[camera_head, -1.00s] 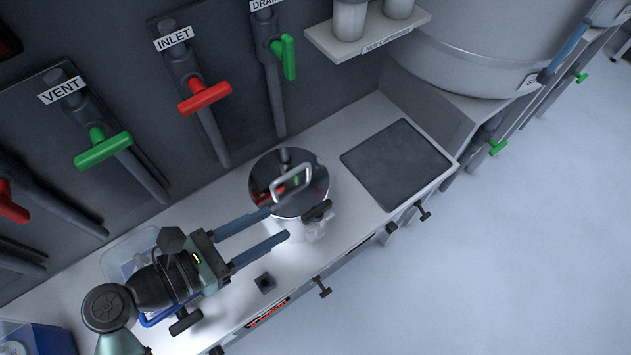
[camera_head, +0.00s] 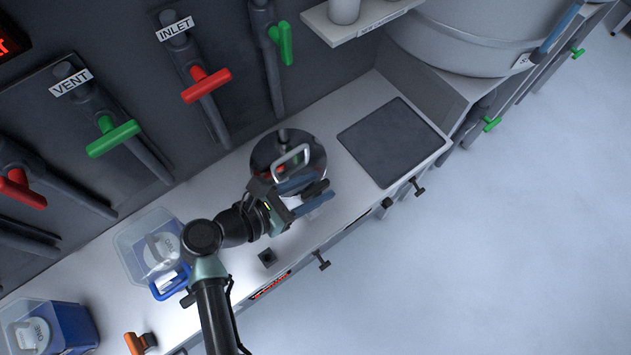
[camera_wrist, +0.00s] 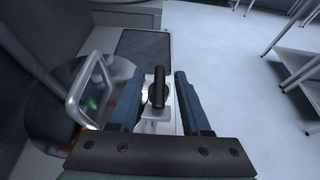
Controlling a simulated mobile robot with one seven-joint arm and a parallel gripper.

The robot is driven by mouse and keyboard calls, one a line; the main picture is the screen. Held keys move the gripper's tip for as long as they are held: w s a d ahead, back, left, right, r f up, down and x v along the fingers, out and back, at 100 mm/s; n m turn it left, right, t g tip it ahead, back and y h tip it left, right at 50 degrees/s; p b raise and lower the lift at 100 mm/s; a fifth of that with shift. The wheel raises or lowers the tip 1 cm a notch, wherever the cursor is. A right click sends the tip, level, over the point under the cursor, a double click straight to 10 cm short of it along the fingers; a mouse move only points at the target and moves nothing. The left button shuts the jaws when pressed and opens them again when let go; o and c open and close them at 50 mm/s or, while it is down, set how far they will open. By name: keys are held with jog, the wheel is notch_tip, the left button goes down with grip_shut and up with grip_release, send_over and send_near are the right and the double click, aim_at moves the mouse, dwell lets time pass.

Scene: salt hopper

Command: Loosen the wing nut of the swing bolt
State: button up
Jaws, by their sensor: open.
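The dark wing nut (camera_wrist: 158,90) of the swing bolt sits at the front edge of a round, shiny lid with a grey handle (camera_wrist: 92,88). In the head view the wing nut (camera_head: 317,189) shows between the blue fingers of my gripper (camera_head: 322,188). The wrist view shows my gripper (camera_wrist: 158,78) open, with one finger on each side of the wing nut and a gap on both sides. The lid (camera_head: 262,150) lies just beyond the left finger. The bolt's shank under the nut is mostly hidden.
A dark square mat (camera_head: 390,142) lies right of the lidded vessel. Valves with red handles (camera_head: 206,86) and green handles (camera_head: 112,138) line the back wall. The counter's front edge is close by.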

jog(key=shift+w+d+f, duration=0.1)
jog(key=shift+w+d, duration=0.05)
grip_shut()
